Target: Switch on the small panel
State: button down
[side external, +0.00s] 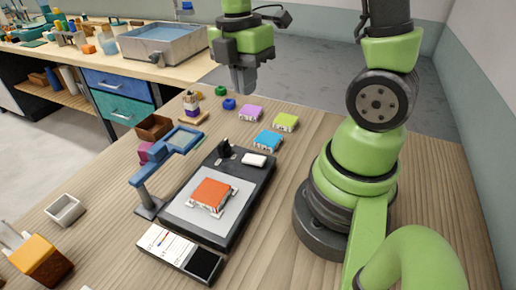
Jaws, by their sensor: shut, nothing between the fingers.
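My gripper (244,88) is shut and empty. It hangs in the air pointing down, towards the back of the wooden table and clear of the things on it. A small flat panel (172,246) with a white face and a black square at its right end lies near the table's front edge. Behind it is a larger black board (252,202) with a grey plate, and an orange block (210,193) sits on that plate. A white piece (254,160) and a black upright part (225,148) are at the board's far end. I cannot make out any lit indicator.
A blue lamp-like stand (148,203) leans over the board's left side. Purple (250,112), blue (267,140) and yellow-green (285,122) blocks lie beyond the board. Bare table (270,250) is right of the panel.

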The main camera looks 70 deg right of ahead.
aim_at(254, 157)
jog(key=shift+d+f+n+g, duration=0.2)
jog(key=shift+f+n+g, duration=0.05)
jog(key=shift+f+n, duration=0.3)
jog(key=shift+d+f+n+g, duration=0.25)
jog(key=shift+f+n, duration=0.15)
jog(key=shift+n, duration=0.25)
jog(key=f, duration=0.4)
jog(key=s+f, duration=0.1)
jog(key=f, duration=0.4)
jog(key=s+f, duration=0.1)
jog(key=f, duration=0.3)
jog(key=shift+f, duration=0.4)
jog(key=shift+s+f, duration=0.1)
jog(key=shift+f, duration=0.05)
jog(key=shift+w+r, duration=0.2)
jog(key=shift+w, duration=0.6)
